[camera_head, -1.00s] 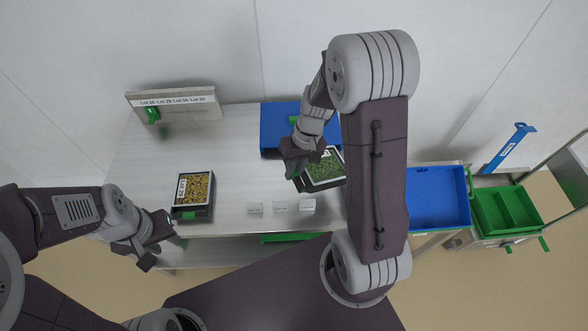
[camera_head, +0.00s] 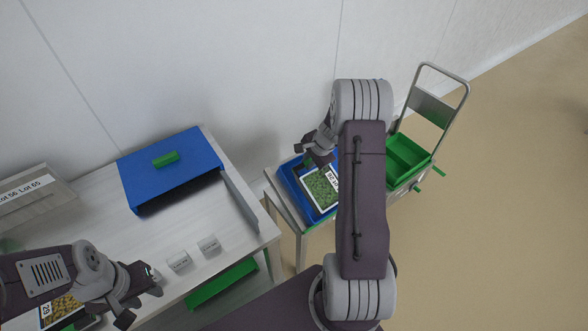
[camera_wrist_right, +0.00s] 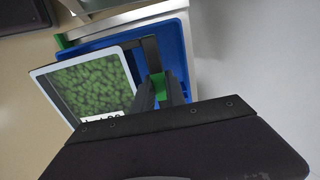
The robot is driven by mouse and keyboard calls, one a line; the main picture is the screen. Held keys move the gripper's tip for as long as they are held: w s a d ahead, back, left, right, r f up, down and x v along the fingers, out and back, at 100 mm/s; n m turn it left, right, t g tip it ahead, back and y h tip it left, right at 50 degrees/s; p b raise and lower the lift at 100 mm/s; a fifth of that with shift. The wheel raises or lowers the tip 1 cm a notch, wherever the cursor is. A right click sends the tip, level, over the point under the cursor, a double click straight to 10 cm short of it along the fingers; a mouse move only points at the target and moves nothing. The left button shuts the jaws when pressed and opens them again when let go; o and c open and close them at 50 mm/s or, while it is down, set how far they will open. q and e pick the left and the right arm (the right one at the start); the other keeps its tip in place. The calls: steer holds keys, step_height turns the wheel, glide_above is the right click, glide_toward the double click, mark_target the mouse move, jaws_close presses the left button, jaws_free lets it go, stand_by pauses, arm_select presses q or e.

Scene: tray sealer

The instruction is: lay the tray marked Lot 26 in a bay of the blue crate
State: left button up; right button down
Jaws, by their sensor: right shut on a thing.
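A dark tray with green contents under a white-rimmed top (camera_head: 320,188) is held by my right gripper (camera_head: 318,158). Its label is only partly readable. The blue crate (camera_head: 287,178) is on a stand right of the table, under the tray. In the right wrist view the tray (camera_wrist_right: 88,82) covers much of the crate (camera_wrist_right: 178,45) and overhangs its left rim. The tray hides the crate's bays, and I cannot tell whether it touches the crate. My right gripper (camera_wrist_right: 160,90) is shut at the tray's edge. My left gripper (camera_head: 140,293) is open and empty over the table's front.
A yellow-filled tray (camera_head: 62,308) lies under my left arm. A blue open-fronted box (camera_head: 168,170) and small label cards (camera_head: 208,245) are on the table. A green crate (camera_head: 405,158) sits on a cart beyond the stand. Open floor lies to the right.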

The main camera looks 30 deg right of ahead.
steer(key=shift+w+f, duration=0.2)
steer(key=shift+f, duration=0.15)
steer(key=shift+b+x, duration=2.05)
steer(key=shift+x, duration=2.2)
steer(key=shift+a, duration=0.1)
steer(key=c, duration=1.3)
jaws_free()
steer(key=shift+c, duration=0.2)
steer(key=shift+c, duration=1.3)
steer(key=shift+s+r, duration=0.1)
steer(key=shift+r, duration=0.05)
steer(key=shift+p+v, duration=1.45)
steer(key=shift+v, duration=1.95)
